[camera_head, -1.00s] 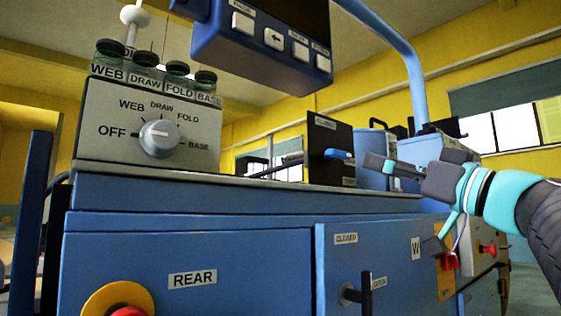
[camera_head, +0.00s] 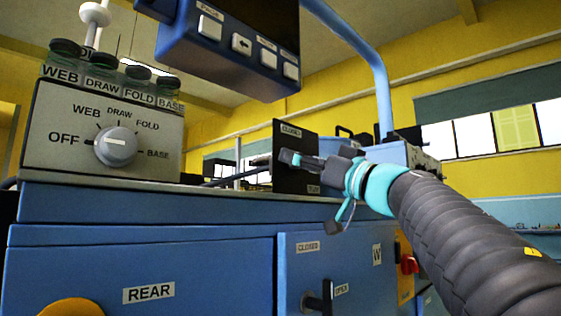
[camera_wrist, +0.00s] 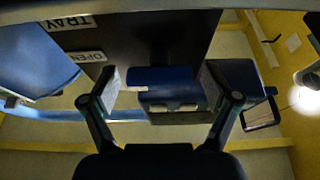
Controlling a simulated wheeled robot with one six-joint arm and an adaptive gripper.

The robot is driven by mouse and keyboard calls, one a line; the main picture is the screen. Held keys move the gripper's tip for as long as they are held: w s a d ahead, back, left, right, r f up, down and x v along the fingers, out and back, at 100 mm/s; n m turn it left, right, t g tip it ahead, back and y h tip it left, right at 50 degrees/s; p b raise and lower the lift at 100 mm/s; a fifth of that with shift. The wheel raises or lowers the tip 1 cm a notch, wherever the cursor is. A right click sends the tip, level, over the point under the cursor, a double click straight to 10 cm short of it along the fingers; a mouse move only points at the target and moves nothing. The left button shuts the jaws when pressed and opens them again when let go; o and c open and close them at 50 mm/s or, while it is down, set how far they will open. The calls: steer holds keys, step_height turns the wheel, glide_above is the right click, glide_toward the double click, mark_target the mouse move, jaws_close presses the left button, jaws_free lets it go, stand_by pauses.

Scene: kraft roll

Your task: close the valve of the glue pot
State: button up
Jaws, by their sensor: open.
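A black upright plate (camera_head: 296,178) stands on the blue machine, with a small label reading CLOSED at its top and a smaller one, too small to read, at its bottom. In the wrist view, the dark plate (camera_wrist: 135,38) shows labels TRAY and OPEN. A blue handle-like block (camera_wrist: 165,78) stands in front of it, between the two fingers of my gripper (camera_wrist: 162,88). The fingers are apart, one on each side, and I cannot tell whether either touches it. In the head view my gripper (camera_head: 292,158) is in front of the plate and hides the handle. I cannot clearly identify the glue pot.
A selector box with a grey dial (camera_head: 116,147) and several jars stands left. A blue control panel (camera_head: 235,42) overhangs the machine top. Below, a cabinet door (camera_head: 350,262) has a black lever (camera_head: 322,299) and its own CLOSED label. A blue bent pipe (camera_head: 372,65) rises behind.

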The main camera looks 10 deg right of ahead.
steer(key=c, duration=1.2)
steer(key=shift+o, duration=0.2)
steer(key=shift+n, duration=0.4)
steer(key=n+y+p, duration=0.1)
steer(key=n, duration=0.1)
steer(key=n+g, duration=0.1)
steer(key=shift+r+n+g+y+p, duration=0.1)
steer(key=shift+n+g+y+p, duration=0.2)
steer(key=shift+n+y+p, duration=0.1)
steer(key=n+g+y, duration=0.1)
steer(key=n, duration=0.2)
steer(key=n+g, duration=0.2)
steer(key=n, duration=0.2)
steer(key=shift+s+a+n+g+y, duration=0.1)
steer(key=shift+n+g+y, duration=0.2)
steer(key=shift+y, duration=0.1)
steer(key=n, duration=0.1)
steer(key=n+g, duration=0.1)
steer(key=n, duration=0.1)
steer(key=n+g, duration=0.1)
steer(key=n, duration=0.1)
steer(key=shift+f, duration=0.25)
steer(key=n, duration=0.2)
steer(key=n+g+h, duration=0.1)
steer(key=n, duration=0.2)
steer(key=shift+a+f+h, duration=0.1)
steer(key=shift+h, duration=0.2)
steer(key=shift+s, duration=0.1)
